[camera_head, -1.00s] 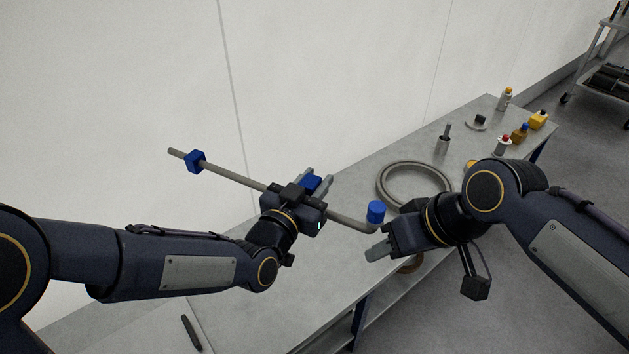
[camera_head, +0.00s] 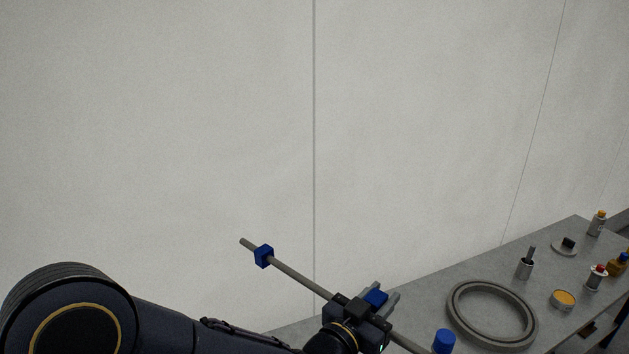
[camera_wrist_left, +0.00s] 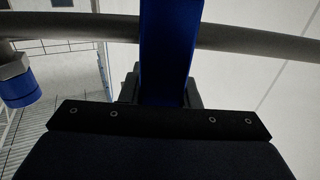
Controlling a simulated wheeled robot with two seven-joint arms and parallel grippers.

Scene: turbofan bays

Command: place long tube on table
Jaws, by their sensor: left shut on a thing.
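The long tube (camera_head: 302,281) is a thin grey pipe with a blue block (camera_head: 264,256) near its far left end and a blue cap (camera_head: 444,341) at its bent right end. My left gripper (camera_head: 378,299) is shut on the tube at a blue middle block and holds it slanting above the table (camera_head: 467,270). In the left wrist view the tube (camera_wrist_left: 240,40) crosses the top, with the blue block (camera_wrist_left: 170,50) between the fingers and the blue cap (camera_wrist_left: 19,90) at left. The tube's lower right part runs to the bottom edge of the head view. My right gripper is out of view.
On the table are a grey ring (camera_head: 462,312), a small metal cup with a tool (camera_head: 525,268), an orange-topped tin (camera_head: 563,300) and several small bottles at the right. A pale wall (camera_head: 160,130) stands behind. The table's front is mostly out of view.

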